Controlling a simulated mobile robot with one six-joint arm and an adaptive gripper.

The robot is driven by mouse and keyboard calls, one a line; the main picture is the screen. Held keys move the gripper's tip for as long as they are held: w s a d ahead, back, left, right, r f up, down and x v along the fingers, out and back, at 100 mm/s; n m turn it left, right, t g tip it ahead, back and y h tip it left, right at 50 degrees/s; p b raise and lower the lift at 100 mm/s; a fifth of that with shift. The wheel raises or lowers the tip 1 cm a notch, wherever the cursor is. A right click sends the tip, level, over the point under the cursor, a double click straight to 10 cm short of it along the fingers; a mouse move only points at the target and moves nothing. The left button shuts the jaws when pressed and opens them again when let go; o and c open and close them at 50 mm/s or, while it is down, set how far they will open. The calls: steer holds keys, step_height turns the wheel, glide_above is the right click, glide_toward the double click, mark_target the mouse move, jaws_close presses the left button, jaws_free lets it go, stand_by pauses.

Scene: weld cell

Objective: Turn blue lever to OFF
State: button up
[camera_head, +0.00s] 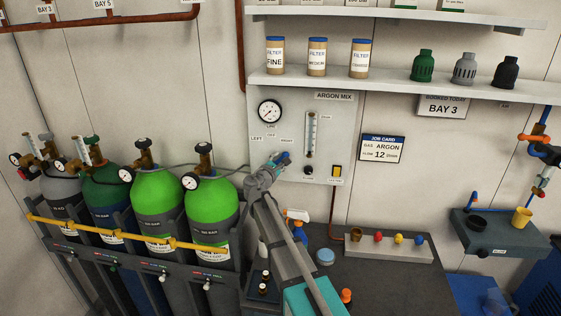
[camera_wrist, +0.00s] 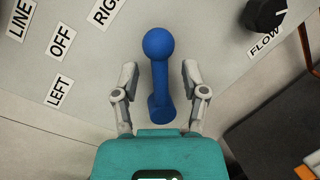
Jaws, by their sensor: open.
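The blue lever (camera_wrist: 159,75) is in the middle of the wrist view, its round knob at the top and its hub lower down. It points to the RIGHT label's (camera_wrist: 108,12) side of the panel, away from the OFF label (camera_wrist: 62,42). My gripper (camera_wrist: 159,78) is open, one finger on each side of the lever, with a visible gap at both. In the head view my gripper (camera_head: 270,168) is at the lever (camera_head: 283,157), on the lower left of the argon mix panel (camera_head: 335,130), and partly hides it.
A pressure gauge (camera_head: 269,111), a flow tube (camera_head: 311,134) and a black flow knob (camera_wrist: 267,14) share the panel. Green gas cylinders (camera_head: 158,196) stand to the left. A spray bottle (camera_head: 297,222) stands on the bench below. A shelf (camera_head: 390,84) runs above.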

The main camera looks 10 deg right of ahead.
steer(key=shift+w+d, duration=0.2)
steer(key=shift+w, duration=0.05)
jaws_close()
stand_by(0.3)
